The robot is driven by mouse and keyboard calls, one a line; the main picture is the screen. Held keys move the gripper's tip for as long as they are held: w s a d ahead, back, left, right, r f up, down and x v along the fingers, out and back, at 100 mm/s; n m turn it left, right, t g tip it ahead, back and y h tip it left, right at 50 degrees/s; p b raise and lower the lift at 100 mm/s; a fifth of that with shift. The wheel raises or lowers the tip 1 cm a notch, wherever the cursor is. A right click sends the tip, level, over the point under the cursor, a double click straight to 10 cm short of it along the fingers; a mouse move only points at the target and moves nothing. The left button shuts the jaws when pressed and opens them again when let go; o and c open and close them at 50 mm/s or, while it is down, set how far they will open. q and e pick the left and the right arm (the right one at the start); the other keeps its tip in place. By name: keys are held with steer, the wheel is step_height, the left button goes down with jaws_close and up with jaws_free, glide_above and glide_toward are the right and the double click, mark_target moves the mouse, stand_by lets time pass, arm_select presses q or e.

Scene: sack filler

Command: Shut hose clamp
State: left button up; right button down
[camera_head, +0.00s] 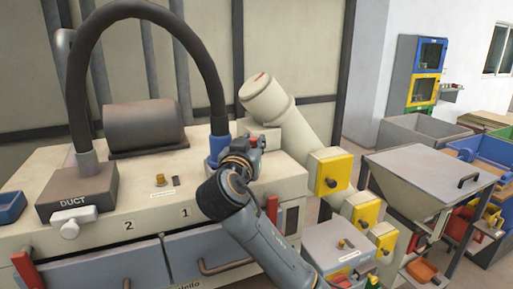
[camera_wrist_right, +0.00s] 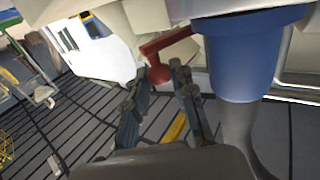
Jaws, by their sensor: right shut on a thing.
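A thick dark hose (camera_head: 150,12) arches from the DUCT box (camera_head: 78,193) to a blue clamp collar (camera_head: 215,148) on top of the beige machine. The collar also shows large in the right wrist view (camera_wrist_right: 243,55). A red clamp lever (camera_wrist_right: 168,43) with a rounded end sticks out to the left of the collar in that view. My right gripper (camera_head: 250,146) is beside the collar on its right. In the wrist view its two fingers (camera_wrist_right: 160,82) are on either side of the lever's red end, shut on it. The gripper partly hides the collar in the head view. My left gripper is out of view.
A beige slanted tube (camera_head: 285,115) stands close behind my right gripper. Yellow boxes (camera_head: 330,172) and a grey hopper (camera_head: 420,185) are at the right. Grey drawers (camera_head: 208,255) with handles and a red lever (camera_head: 26,270) are on the machine's front.

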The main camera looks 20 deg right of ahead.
steer(key=shift+s+a+m+g+h+b, duration=0.15)
steer(key=shift+a+m+g+h+b, duration=0.3)
steer(key=shift+m+g+h, duration=0.35)
steer(key=c, duration=1.1)
jaws_free()
steer(key=v, duration=1.2)
steer(key=shift+f, duration=0.2)
steer(key=shift+c, duration=0.4)
